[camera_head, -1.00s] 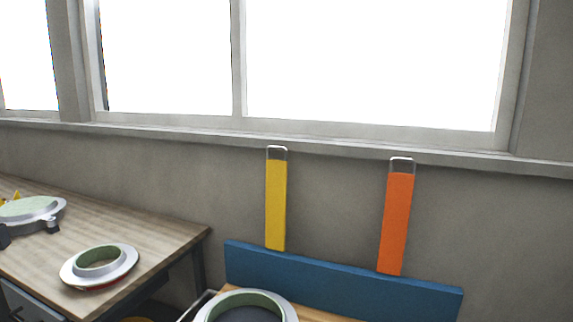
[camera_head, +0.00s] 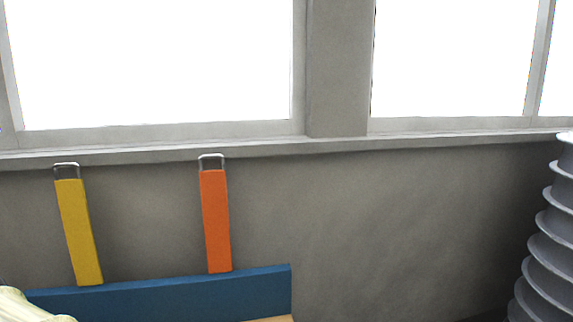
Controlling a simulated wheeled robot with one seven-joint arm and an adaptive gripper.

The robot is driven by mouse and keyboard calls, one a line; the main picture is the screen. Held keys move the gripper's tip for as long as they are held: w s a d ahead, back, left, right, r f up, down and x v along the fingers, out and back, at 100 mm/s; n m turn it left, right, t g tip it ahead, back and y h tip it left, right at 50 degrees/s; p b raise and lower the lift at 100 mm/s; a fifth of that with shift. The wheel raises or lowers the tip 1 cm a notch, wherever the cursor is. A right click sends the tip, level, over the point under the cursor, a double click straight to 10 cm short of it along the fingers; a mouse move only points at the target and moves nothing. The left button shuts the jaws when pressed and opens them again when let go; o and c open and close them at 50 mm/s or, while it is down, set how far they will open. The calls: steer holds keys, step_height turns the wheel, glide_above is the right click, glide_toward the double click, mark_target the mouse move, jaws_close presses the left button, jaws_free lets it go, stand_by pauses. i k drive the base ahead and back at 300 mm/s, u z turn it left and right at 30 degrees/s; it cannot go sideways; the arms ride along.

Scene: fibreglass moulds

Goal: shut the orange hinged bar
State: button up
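The orange hinged bar (camera_head: 216,221) stands upright, with a metal loop handle (camera_head: 211,161) at its top end. Its lower end meets the top edge of a blue board (camera_head: 200,297). A matching yellow bar (camera_head: 80,232) stands to its left, slightly tilted, also with a metal loop on top. My gripper is not in view.
A grey wall (camera_head: 400,220) with a window sill (camera_head: 270,147) and bright windows lies behind the bars. A grey ribbed column (camera_head: 556,245) stands at the right edge. A pale rounded thing (camera_head: 28,308) shows at the lower left corner. The space right of the blue board looks clear.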

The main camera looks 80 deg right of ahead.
mark_target(213, 184)
steer(key=z, duration=1.75)
